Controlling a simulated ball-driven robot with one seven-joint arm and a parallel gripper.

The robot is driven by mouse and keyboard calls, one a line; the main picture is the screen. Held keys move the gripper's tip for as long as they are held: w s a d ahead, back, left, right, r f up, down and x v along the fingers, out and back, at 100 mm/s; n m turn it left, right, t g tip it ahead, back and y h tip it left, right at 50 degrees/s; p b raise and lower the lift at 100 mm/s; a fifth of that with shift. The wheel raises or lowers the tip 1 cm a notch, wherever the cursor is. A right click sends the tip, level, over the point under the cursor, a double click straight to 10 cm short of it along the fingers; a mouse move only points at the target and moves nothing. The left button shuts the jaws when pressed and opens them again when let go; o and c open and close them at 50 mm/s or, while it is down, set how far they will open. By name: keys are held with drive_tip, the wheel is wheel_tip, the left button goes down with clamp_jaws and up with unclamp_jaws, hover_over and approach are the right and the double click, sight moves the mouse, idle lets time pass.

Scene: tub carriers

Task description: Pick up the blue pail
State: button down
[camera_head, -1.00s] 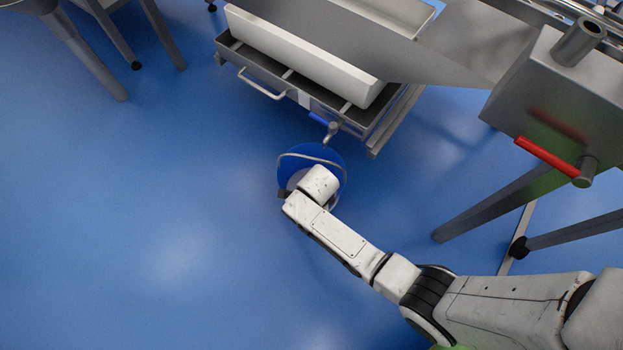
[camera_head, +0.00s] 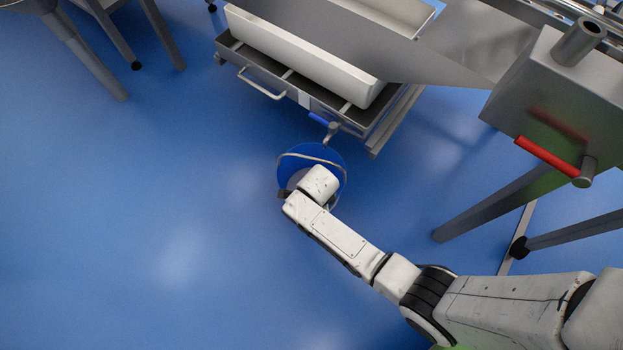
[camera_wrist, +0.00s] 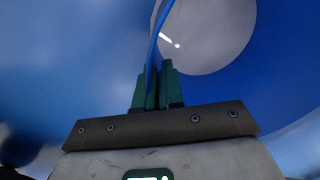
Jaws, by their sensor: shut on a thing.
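The blue pail (camera_head: 318,151) stands below the drain of a steel tub carrier, and its pale wire handle lies across its opening. My wrist covers its near side in the head view. In the wrist view, the pail's blue wall (camera_wrist: 215,85) fills the right side, with a pale round area inside. My gripper (camera_wrist: 160,68) has green fingers, shut on the thin edge of the pail's wall. The fingertips are hidden in the head view. I cannot tell whether the pail touches the floor.
The steel tub carrier (camera_head: 268,83) with a white tub and a blue-handled drain valve (camera_head: 322,120) is just beyond the pail. A steel machine with a red lever (camera_head: 546,157) and legs stands at the right. The blue floor (camera_head: 130,220) at left is clear.

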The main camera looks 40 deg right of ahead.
drive_tip(key=shift+r, duration=0.1)
idle(0.3)
drive_tip(key=shift+w+r+p, duration=0.1)
drive_tip(key=shift+r+p, duration=0.35)
drive_tip(key=shift+r, duration=0.15)
drive_tip(key=r, duration=0.1)
drive_tip(key=r+p, duration=0.2)
drive_tip(key=shift+s, duration=0.25)
drive_tip(key=s+a+r+p, duration=0.2)
drive_tip(key=s+r+p, duration=0.6)
drive_tip(key=s, duration=0.5)
drive_tip(key=shift+s+a+r, duration=0.2)
drive_tip(key=shift+a+r, duration=0.05)
drive_tip(key=shift+r, duration=0.15)
